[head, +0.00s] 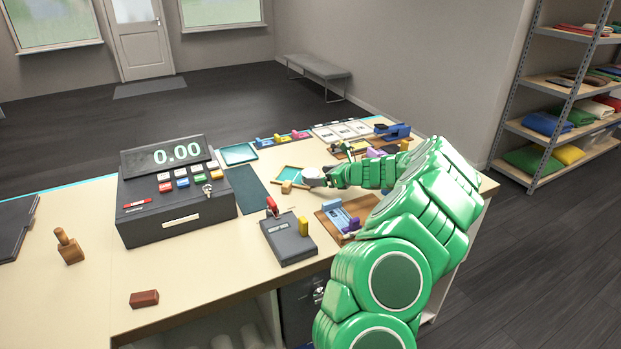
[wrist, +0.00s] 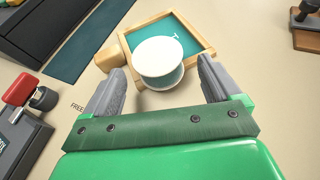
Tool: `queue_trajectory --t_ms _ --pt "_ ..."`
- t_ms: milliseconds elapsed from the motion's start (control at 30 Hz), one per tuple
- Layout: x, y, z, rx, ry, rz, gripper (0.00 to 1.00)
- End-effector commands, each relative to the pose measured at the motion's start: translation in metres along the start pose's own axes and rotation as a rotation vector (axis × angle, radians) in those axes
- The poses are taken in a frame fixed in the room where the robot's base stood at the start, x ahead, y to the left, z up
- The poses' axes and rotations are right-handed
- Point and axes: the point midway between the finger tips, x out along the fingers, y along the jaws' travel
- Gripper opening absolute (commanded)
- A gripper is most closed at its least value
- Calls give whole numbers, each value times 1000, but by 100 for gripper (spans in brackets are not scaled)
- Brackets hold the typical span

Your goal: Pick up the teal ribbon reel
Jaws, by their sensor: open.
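A reel with a round white top (wrist: 158,56) stands at the near edge of a small wooden-framed tray with a teal floor (wrist: 186,22).
A wooden block (wrist: 108,56) sits at the tray's left corner. A grey device with a red knob (head: 288,238) stands nearer, and a cash register (head: 175,195) farther left. A wooden tray with blue and purple items (head: 345,217) lies under my arm.

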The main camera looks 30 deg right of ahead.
Motion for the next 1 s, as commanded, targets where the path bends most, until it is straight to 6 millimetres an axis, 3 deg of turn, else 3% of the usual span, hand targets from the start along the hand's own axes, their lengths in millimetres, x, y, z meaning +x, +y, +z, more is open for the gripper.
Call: queue_trajectory --t_ms 333,633,1000 --pt "42 3 2 1 3 4 90" --pt "46 2 4 1 0 2 90" --pt "46 2 3 1 1 2 36"
